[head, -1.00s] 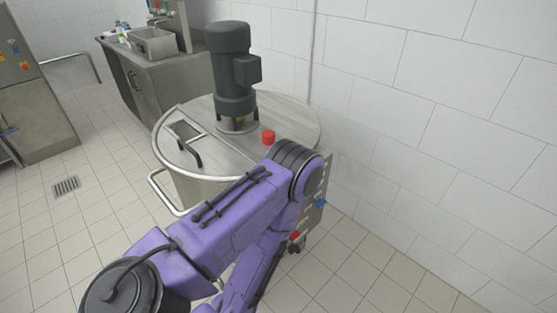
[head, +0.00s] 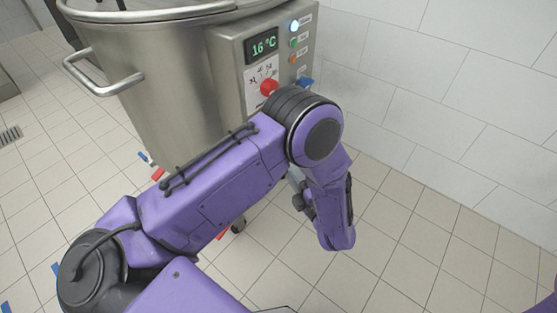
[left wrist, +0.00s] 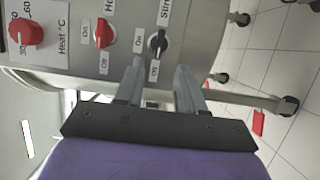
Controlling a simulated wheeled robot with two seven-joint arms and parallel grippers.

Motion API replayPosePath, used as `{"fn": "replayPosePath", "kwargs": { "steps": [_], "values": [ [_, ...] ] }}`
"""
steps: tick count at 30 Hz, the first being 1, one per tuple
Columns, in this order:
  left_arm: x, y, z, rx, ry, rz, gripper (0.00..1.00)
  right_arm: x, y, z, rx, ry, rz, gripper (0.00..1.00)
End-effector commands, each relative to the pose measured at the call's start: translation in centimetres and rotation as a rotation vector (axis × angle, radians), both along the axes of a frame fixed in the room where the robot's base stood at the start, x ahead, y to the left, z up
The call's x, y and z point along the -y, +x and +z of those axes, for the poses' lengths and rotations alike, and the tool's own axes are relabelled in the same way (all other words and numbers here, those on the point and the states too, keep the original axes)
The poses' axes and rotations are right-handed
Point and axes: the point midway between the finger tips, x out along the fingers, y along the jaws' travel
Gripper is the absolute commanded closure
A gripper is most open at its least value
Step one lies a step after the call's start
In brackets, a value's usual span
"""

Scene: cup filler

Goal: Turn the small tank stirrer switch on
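The small tank (head: 165,75) is a steel vessel at the upper left of the head view, with a control panel (head: 228,50) on its side. In the left wrist view, the stirrer switch (left wrist: 158,43) is a small black turning handle between "On" and "Off" labels, under a partly cut-off "Stirrer" label. Its handle lies roughly up and down in the picture; I cannot tell its setting for sure. My left gripper (left wrist: 160,68) is open and empty, its two fingers pointing at the panel to either side of the switch, seemingly short of it. My right gripper is out of view.
A red heat switch (left wrist: 105,34) sits just left of the stirrer switch, and a red heat knob (left wrist: 25,33) is farther left. The panel has a "16 °C" display (head: 264,45). A tiled wall (head: 450,80) stands at the right; the floor (head: 400,240) before it is clear.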

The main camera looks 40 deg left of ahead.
Motion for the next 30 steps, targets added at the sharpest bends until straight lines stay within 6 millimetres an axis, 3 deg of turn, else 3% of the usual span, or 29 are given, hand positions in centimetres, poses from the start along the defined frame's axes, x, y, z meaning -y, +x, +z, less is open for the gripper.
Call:
{"fn": "replayPosePath", "kwargs": {
  "steps": [6, 12, 23, 26, 27, 30],
  "values": [
    [-4.6, 2.2, 0.0, -0.004, 0.002, 0.003, 0.62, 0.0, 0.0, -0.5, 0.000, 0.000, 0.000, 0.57],
    [-7.5, 3.7, 0.0, -0.005, 0.001, -0.001, 0.62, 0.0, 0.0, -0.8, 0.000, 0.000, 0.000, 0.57],
    [-8.3, 4.2, 0.1, -0.007, 0.002, -0.003, 0.62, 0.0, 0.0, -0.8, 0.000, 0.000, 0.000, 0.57],
    [-8.3, 4.2, 0.1, -0.007, 0.002, -0.003, 0.94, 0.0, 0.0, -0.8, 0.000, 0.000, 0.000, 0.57],
    [-8.3, 4.2, 0.1, -0.008, 0.003, -0.003, 1.00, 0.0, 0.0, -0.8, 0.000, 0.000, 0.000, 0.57],
    [-8.3, 4.2, 0.1, -0.008, 0.003, -0.004, 1.00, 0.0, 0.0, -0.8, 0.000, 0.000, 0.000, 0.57]
  ]
}}
